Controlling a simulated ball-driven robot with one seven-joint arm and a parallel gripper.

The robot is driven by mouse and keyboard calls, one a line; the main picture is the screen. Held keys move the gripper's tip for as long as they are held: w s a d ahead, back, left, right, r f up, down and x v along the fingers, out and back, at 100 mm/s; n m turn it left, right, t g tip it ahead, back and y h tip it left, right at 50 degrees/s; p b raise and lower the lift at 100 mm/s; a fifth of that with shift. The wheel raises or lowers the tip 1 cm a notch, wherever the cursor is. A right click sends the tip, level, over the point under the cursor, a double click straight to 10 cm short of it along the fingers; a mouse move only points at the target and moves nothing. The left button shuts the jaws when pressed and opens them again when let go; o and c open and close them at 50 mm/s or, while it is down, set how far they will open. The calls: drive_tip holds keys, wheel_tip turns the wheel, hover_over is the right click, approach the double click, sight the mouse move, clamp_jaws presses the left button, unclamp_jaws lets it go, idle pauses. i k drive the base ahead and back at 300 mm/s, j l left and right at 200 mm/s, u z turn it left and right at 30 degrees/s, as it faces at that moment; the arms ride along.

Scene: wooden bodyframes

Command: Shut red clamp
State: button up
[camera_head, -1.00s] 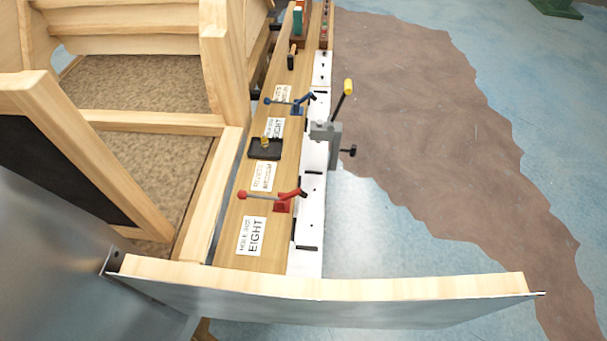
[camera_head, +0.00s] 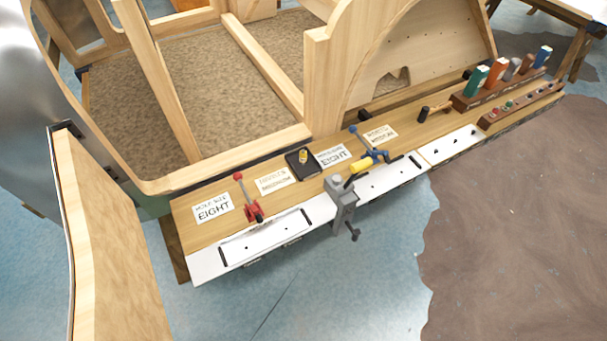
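The red clamp (camera_head: 254,213) stands on the workbench near the left end, at the seam between the wooden top and the white front strip. Its grey rod runs from the red base up and back over the wood to a red tip (camera_head: 238,177). From this angle I cannot tell whether the clamp is open or shut. My gripper is not in view.
A blue clamp (camera_head: 374,155), a grey vise (camera_head: 342,195) with a yellow-tipped handle and a black tray (camera_head: 303,163) stand to the right. Coloured blocks (camera_head: 497,76) stand farther along. A wooden-edged panel (camera_head: 100,240) rises at the left.

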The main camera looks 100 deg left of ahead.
sight(237, 176)
drive_tip(key=i+u, duration=0.25)
drive_tip(key=i, duration=0.2)
drive_tip(key=i+l+u, duration=0.25)
drive_tip(key=i, duration=0.15)
drive_tip(key=i+l+u, duration=0.25)
drive_tip(key=i, duration=0.2)
drive_tip(key=u, duration=2.25)
